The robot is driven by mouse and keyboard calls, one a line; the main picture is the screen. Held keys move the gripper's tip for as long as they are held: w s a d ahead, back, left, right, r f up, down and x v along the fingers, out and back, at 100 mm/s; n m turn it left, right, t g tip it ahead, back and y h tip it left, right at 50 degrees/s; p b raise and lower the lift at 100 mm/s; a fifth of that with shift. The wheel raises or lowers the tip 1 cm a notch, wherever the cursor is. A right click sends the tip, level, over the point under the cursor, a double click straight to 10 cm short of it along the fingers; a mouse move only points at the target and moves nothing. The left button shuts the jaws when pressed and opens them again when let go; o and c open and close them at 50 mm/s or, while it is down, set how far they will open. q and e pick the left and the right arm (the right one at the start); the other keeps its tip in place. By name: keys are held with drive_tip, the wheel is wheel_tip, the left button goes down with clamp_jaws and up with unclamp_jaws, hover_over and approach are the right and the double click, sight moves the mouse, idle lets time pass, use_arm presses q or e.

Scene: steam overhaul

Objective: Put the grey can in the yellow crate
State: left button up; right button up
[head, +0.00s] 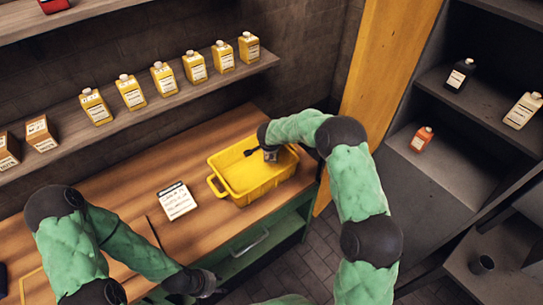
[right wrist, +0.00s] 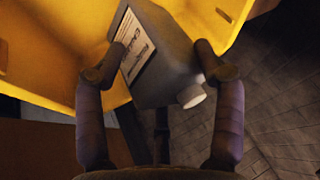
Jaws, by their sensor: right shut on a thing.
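The yellow crate (head: 238,192) stands on the wooden workbench, and its yellow walls also fill the top of the right wrist view (right wrist: 50,55). My right gripper (head: 268,153) reaches over the crate's far side. In the right wrist view my right gripper (right wrist: 165,72) is shut on the grey can (right wrist: 165,65), one finger on each side. The can is tilted, with a white label and a white cap. In the head view it is mostly hidden; I cannot tell whether it touches the crate. My left gripper (head: 205,284) is empty-looking near the bench's front edge, its fingers unclear.
Several yellow bottles (head: 163,80) stand on the wall shelf above. A dark shelf unit at the right holds an orange bottle (head: 421,139), a black bottle (head: 460,75) and a cream bottle (head: 522,110).

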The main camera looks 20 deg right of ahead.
drive_tip(key=shift+f+b, duration=0.55)
drive_tip(key=shift+f, duration=1.45)
drive_tip(key=o, duration=1.3)
drive_tip(key=shift+f, duration=0.1)
